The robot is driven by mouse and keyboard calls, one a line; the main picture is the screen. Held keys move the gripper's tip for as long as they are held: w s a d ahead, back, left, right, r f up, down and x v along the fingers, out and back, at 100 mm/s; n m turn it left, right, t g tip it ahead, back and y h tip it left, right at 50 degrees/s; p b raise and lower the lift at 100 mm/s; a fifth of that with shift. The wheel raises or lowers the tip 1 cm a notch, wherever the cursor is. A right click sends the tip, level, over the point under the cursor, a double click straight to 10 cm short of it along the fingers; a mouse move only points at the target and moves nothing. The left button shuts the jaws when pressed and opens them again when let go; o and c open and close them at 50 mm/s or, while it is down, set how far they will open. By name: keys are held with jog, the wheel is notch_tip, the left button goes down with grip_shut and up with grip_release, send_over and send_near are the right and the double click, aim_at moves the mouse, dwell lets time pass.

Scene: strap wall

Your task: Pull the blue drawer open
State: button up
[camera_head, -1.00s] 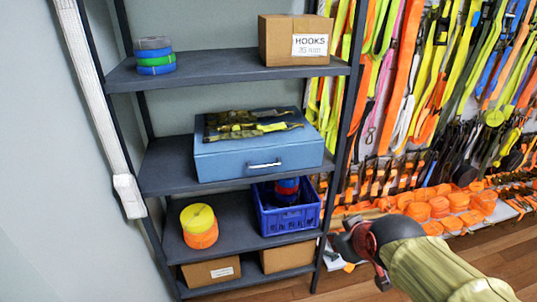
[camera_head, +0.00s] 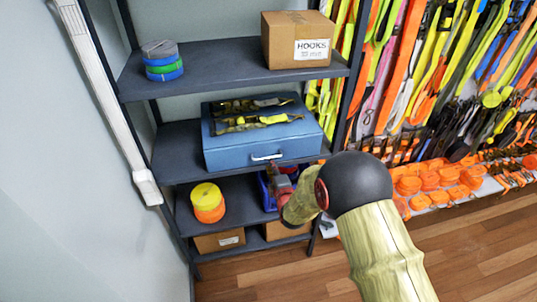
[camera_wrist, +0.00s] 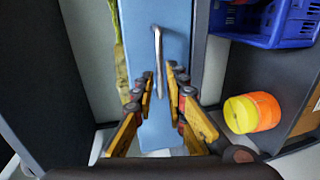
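The blue drawer (camera_head: 225,153) is the front of a blue box on the middle shelf, and it looks closed. Its pale bar handle (camera_head: 267,157) is on the front face. In the wrist view the drawer front (camera_wrist: 140,20) fills the middle, with the handle (camera_wrist: 157,45) running up and down the picture. My gripper (camera_wrist: 161,76) is open, its yellow and dark fingers on either side of the handle's lower part in that picture. I cannot tell whether they reach its depth. In the head view my gripper (camera_head: 279,178) is just below and right of the handle, its fingers unclear.
Straps (camera_head: 250,120) lie on top of the box. Below are a blue crate (camera_wrist: 290,28), partly hidden by my arm in the head view, and yellow and orange rolls (camera_head: 208,202). A hooks carton (camera_head: 297,40) is on the shelf above. Shelf posts stand either side.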

aim_at(268, 158)
jog(key=shift+p+x, duration=0.3)
jog(key=shift+x, duration=3.25)
grip_shut()
jog(key=shift+s, duration=0.1)
